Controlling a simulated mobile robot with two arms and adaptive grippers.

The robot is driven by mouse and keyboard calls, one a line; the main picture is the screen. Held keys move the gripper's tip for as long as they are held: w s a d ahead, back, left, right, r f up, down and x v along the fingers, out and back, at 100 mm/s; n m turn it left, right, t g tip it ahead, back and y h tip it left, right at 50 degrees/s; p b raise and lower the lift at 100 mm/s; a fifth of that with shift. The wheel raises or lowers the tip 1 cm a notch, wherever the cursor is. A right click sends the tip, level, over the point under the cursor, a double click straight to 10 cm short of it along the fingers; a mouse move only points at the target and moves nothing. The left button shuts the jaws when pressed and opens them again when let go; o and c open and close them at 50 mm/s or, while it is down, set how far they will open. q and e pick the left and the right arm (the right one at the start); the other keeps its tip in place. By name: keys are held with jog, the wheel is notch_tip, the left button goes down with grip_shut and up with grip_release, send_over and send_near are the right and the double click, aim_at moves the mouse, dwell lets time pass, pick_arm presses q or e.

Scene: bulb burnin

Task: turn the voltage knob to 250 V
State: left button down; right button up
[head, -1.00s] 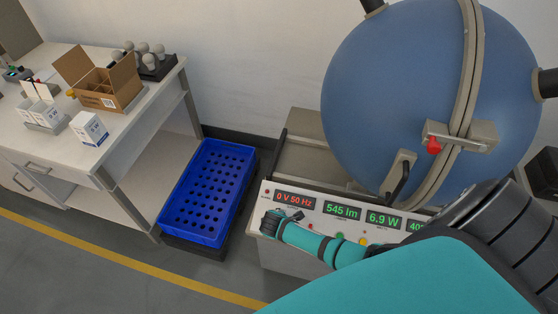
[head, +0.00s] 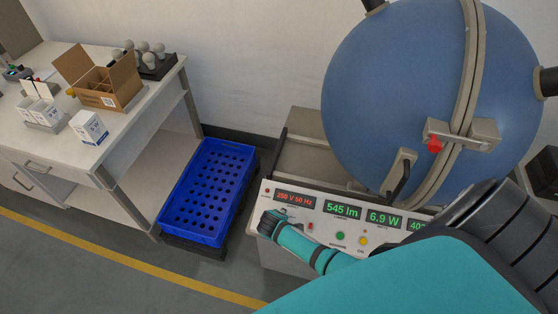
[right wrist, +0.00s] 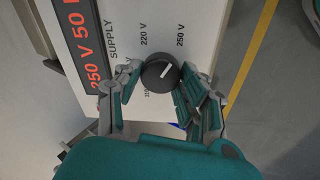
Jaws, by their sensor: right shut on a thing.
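The voltage knob (right wrist: 160,71) is a round black dial with a white pointer line, on the white supply panel (right wrist: 200,20) in the right wrist view. The pointer is turned toward the 250 V label. My right gripper (right wrist: 155,84) is shut on the knob, with a finger on each side of it. In the head view my right gripper (head: 270,224) is at the left end of the panel and hides the knob. The supply display (head: 295,199) reads 250 V 50 Hz in red. My left gripper is not in view.
A large blue sphere (head: 400,90) with a red-handled latch stands behind the panel. A blue perforated crate (head: 165,222) is on the floor to the left. A white bench (head: 60,145) with an open cardboard box (head: 124,96) and bulbs is farther left.

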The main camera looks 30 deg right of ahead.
dwell(0.3)
jog(key=o, duration=1.2)
jog(key=shift+r, duration=0.1)
jog(key=v, duration=1.2)
